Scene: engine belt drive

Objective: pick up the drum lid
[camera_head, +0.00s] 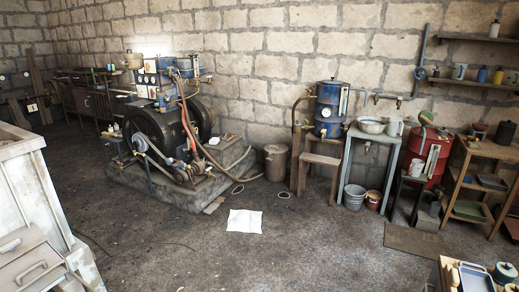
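A red drum (424,160) stands at the right, between small stands and shelving. Its top (432,132) has a small green and reddish item above it; I cannot tell whether the top is a separate lid. A blue drum (330,108) sits on a raised stand by the wall, with a flat top (333,83) and a small knob or fitting on it. A brown bin (275,162) on the floor has a round cover. I cannot tell which of these tops is the drum lid. Neither of my grippers shows in the head view.
An engine with a large flywheel (146,133) stands on a concrete block at centre left. A pale drawer cabinet (30,215) fills the near left. A metal table (372,136) carries a basin. A white sheet (244,221) lies on the floor; the floor around it is mostly clear.

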